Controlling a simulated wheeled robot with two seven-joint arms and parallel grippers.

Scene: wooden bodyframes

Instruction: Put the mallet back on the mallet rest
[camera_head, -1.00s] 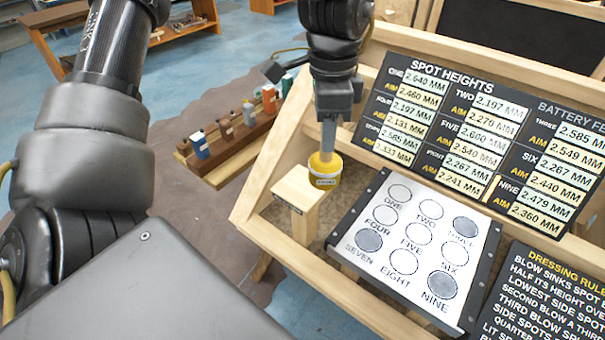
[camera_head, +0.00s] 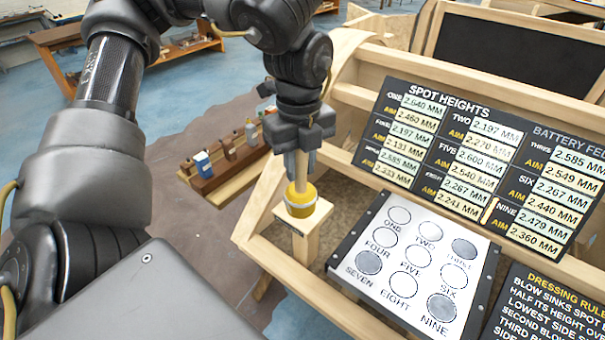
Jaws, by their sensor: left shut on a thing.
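The mallet (camera_head: 300,200) has a yellow head and a pale wooden handle, and it hangs upright with its head down. My left gripper (camera_head: 299,165) is shut on the mallet's handle, above the head. The mallet rest (camera_head: 306,238) is a wooden block with a square top on the left of the wooden frame. The mallet head is over the top of the rest; I cannot tell whether it touches it. My right gripper is not in view.
A white plate (camera_head: 402,258) with numbered circles lies right of the rest. A black spot heights board (camera_head: 470,150) leans behind it. A dressing rules board (camera_head: 545,305) stands at the lower right. A wooden rack (camera_head: 228,168) with several bottles is at the left.

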